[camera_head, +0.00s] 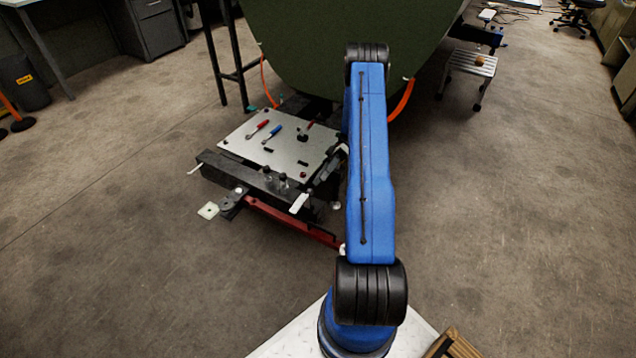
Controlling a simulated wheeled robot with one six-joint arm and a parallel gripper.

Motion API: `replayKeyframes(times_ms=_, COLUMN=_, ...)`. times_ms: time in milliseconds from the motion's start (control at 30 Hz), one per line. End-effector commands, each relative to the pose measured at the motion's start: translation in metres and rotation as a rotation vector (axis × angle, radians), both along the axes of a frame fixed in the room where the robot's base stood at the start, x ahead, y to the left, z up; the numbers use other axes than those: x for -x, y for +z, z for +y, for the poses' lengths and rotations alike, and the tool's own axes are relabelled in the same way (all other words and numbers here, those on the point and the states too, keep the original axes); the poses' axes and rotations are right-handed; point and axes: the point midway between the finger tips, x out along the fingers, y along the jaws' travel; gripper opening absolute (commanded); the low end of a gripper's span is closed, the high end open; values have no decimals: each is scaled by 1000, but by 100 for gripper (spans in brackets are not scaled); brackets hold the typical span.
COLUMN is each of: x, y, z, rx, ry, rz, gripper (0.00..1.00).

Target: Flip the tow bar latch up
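A red tow bar (290,219) runs low along the near side of a dark cart, from a black bracket (232,203) at its left end towards my blue arm. A small pale plate (208,210) sits at the left of the bracket. I cannot make out for certain which part is the latch or whether it is up or down. My arm rises in the middle of the picture and hides what lies behind it. Dark parts beside it at the cart's right edge may be my wrist and gripper (322,178); the fingers cannot be made out.
The cart's grey top (240,150) bears a red-handled tool (258,129), a blue-handled tool (272,133) and small dark parts. A large green fuselage (310,45) stands behind. A step stool (470,66) is at the back right.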

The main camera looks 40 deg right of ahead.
Motion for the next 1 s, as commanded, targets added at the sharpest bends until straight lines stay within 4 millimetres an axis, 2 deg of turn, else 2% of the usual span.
replayKeyframes(times_ms=333, x=0, y=1, z=-2, rx=1, ry=1, rz=0, gripper=38)
replayKeyframes(times_ms=500, x=-1, y=7, z=4, rx=37, ry=32, rz=-14, gripper=38)
replayKeyframes(times_ms=667, x=-3, y=24, z=20, rx=149, ry=128, rz=-58, gripper=38)
replayKeyframes(times_ms=1000, x=-4, y=71, z=53, rx=469, ry=409, rz=-242, gripper=38)
